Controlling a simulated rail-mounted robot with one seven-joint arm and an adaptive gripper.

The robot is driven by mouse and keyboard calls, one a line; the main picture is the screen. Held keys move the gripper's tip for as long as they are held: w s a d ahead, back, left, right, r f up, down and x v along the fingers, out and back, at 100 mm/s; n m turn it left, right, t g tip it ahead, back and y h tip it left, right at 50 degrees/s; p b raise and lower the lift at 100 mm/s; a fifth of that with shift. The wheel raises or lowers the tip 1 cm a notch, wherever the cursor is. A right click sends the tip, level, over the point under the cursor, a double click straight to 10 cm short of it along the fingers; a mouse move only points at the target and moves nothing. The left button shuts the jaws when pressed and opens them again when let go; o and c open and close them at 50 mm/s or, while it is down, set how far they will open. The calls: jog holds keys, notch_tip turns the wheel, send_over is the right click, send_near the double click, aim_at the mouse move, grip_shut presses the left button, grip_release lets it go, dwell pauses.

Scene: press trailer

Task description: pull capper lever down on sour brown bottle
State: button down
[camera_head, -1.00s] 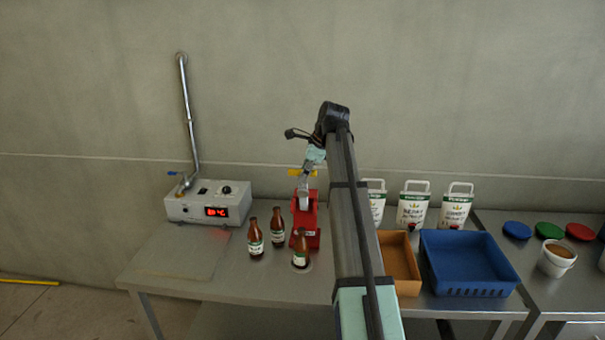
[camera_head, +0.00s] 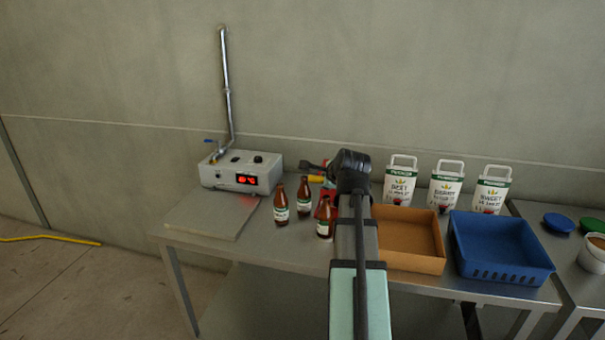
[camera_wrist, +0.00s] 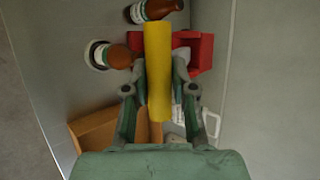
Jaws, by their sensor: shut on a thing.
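The red capper (camera_head: 329,189) stands on the steel table, mostly hidden behind my arm in the head view; its red frame (camera_wrist: 201,52) shows in the wrist view. Its lever has a yellow handle (camera_head: 317,179), which also shows in the wrist view (camera_wrist: 158,70). My gripper (camera_wrist: 162,80) is shut on this handle, with a finger on each side. A brown bottle (camera_head: 325,218) stands near the capper, partly behind my arm. Two more brown bottles (camera_head: 281,205) (camera_head: 304,197) stand to its left. I cannot read which is sour.
A control box (camera_head: 241,172) with a red display and a tall pipe stands at the back left. An orange-brown box (camera_head: 408,262) and a blue crate (camera_head: 500,285) are to the right, with white pouches (camera_head: 400,184) behind.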

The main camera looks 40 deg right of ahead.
notch_tip(320, 180, down, 8)
jog(key=s+a+b, duration=0.1)
jog(key=shift+s+a, duration=0.15)
jog(key=shift+a, duration=0.15)
jog(key=shift+f, duration=0.1)
jog(key=c, duration=1)
grip_release()
jog(key=shift+o, duration=0.2)
jog(key=shift+f, duration=0.1)
jog(key=v, duration=1.2)
jog(key=shift+r, duration=0.25)
